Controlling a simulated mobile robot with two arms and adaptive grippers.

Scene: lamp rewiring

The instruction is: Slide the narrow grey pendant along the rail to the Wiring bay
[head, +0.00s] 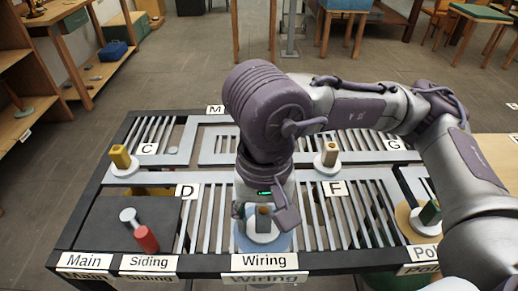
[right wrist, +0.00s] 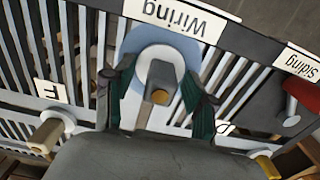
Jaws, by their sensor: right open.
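A grey block-shaped pendant (head: 264,212) stands upright on a white disc over the pale blue round pad (head: 285,241) at the Wiring label (head: 264,261). In the right wrist view the pendant (right wrist: 161,76) shows a grey body with a dull yellow tip. The white disc and blue pad (right wrist: 190,47) lie under it. My right gripper (head: 262,211) reaches down over it from above. In the right wrist view its open fingers (right wrist: 158,98) are on either side of the pendant, with gaps visible. My left gripper is out of view.
A green one (head: 430,212) stands at the right. A red cylinder (head: 147,239) and a grey piece (head: 130,217) are on the dark Siding plate (head: 100,222). Pale slotted rails cross the dark-framed table.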

